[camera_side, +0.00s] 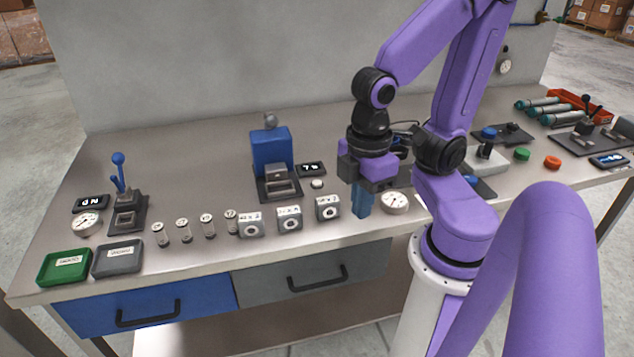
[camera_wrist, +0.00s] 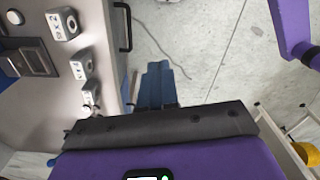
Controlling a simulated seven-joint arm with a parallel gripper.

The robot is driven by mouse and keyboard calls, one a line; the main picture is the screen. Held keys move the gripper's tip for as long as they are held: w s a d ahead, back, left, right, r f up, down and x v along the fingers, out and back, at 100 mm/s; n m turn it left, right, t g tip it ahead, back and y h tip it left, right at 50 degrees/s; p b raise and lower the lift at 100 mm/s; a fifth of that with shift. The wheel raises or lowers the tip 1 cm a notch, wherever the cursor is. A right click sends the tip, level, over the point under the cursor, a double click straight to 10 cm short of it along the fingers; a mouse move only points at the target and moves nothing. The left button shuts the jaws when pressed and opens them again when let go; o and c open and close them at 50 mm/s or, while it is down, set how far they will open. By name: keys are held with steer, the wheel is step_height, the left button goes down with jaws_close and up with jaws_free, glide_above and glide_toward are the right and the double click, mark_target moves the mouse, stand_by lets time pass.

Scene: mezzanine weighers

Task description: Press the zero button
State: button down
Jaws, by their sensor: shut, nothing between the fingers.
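A small white round button (camera_side: 317,184) sits on the bench just below a small black display (camera_side: 312,169), beside a blue press-like device (camera_side: 271,152). It is the likely zero button, but no label on it is readable. It also shows at the upper left of the wrist view (camera_wrist: 14,17). My gripper (camera_side: 361,208) points down with blue fingers closed and empty, to the right of the button near the bench's front edge. In the wrist view the fingers (camera_wrist: 156,82) appear over the floor beyond the bench edge, apart from the button.
Several grey blocks (camera_side: 290,218) with round faces stand in front of the button. A round gauge (camera_side: 394,201) is right of my gripper. Small clear cylinders (camera_side: 183,229), a green tray (camera_side: 63,265) and a blue-handled lever (camera_side: 119,172) are at left. Green (camera_side: 522,153) and orange (camera_side: 552,162) buttons are far right.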

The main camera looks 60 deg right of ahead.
steer(key=w+d+f+m+g+y, duration=0.2)
steer(key=w+d+m+g, duration=0.1)
steer(key=w+m, duration=0.65)
steer(key=m+t+y, duration=0.5)
steer(key=m+t, duration=0.3)
steer(key=m, duration=1)
glide_above(321, 181)
steer(key=shift+f, duration=2.3)
steer(key=shift+a, duration=0.1)
steer(key=shift+f, duration=4.4)
steer(key=shift+f, duration=0.15)
steer(key=shift+f, duration=0.3)
